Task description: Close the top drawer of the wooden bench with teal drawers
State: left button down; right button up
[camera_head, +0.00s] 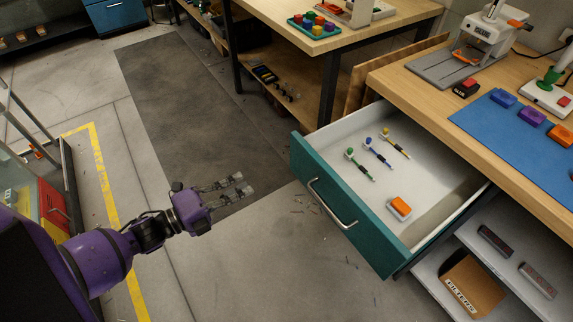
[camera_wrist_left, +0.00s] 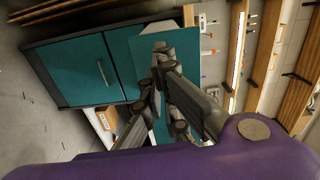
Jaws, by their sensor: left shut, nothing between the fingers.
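The wooden bench (camera_head: 405,84) stands at the right in the head view. Its top drawer (camera_head: 348,215) is pulled far out, with a teal front, a silver bar handle (camera_head: 331,203) and a white interior. Inside lie several small screwdrivers (camera_head: 378,152) and an orange and white block (camera_head: 399,208). My left gripper (camera_head: 243,184) is shut and empty, in the air to the left of the drawer front and apart from it. In the left wrist view the shut fingers (camera_wrist_left: 160,68) overlap a teal panel and hide part of it. My right gripper is not in view.
A blue mat (camera_head: 510,138) with colored blocks and a white device (camera_head: 490,35) are on the bench top. An open shelf with a cardboard box (camera_head: 470,287) is below the drawer. Another wooden table (camera_head: 345,38) stands behind.

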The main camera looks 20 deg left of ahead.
pick_arm(q)
jog(key=p, duration=0.2)
send_near(296, 158)
jog(key=shift+m, duration=0.4)
jog(key=x, duration=0.7)
jog(key=shift+a+f, duration=0.1)
jog(key=shift+f, duration=0.15)
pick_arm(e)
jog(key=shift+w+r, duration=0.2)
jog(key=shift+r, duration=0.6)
